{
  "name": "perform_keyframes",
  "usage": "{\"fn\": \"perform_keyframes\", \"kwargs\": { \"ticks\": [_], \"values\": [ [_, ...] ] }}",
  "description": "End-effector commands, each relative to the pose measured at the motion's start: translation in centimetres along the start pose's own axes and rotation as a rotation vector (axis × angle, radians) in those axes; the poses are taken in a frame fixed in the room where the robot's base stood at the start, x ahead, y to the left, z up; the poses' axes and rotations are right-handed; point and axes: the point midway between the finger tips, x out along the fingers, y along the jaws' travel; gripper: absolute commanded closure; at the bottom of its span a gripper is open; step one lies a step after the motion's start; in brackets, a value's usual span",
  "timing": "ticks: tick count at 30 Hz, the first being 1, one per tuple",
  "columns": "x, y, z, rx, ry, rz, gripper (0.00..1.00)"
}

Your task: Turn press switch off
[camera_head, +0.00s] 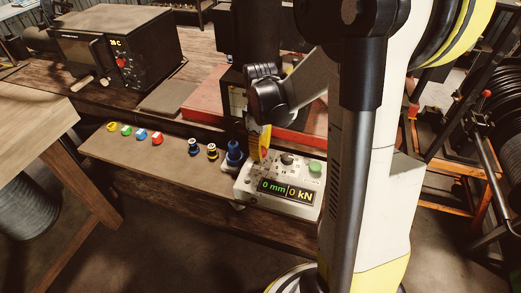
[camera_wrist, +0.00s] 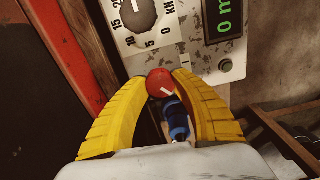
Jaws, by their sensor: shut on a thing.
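The press control box (camera_head: 269,200) stands on the bench, its display (camera_head: 285,191) reading 0 mm and 0 kN. My gripper (camera_head: 261,154) reaches down to the box's left end. In the wrist view, the yellow fingers of my gripper (camera_wrist: 161,80) are shut on a round red switch knob (camera_wrist: 159,84) with a white line on it, one finger on each side. The line is tilted. The fingers hide the knob's sides, and in the head view they hide most of it.
A black dial (camera_head: 287,159) and a green button (camera_head: 316,168) are on the box. A blue fitting (camera_head: 234,153) stands close to its left, with smaller fittings further left. A dark oven (camera_head: 117,50) stands at the back left. A red frame (camera_wrist: 70,55) runs beside my gripper.

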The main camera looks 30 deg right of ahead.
Motion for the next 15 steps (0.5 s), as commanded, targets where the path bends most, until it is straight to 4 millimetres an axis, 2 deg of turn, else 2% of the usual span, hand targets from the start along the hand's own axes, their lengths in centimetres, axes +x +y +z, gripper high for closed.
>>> {"fn": "perform_keyframes", "kwargs": {
  "ticks": [15],
  "values": [
    [0.02,-0.02,0.02,-0.092,0.0,0.0,1.0]
  ]
}}
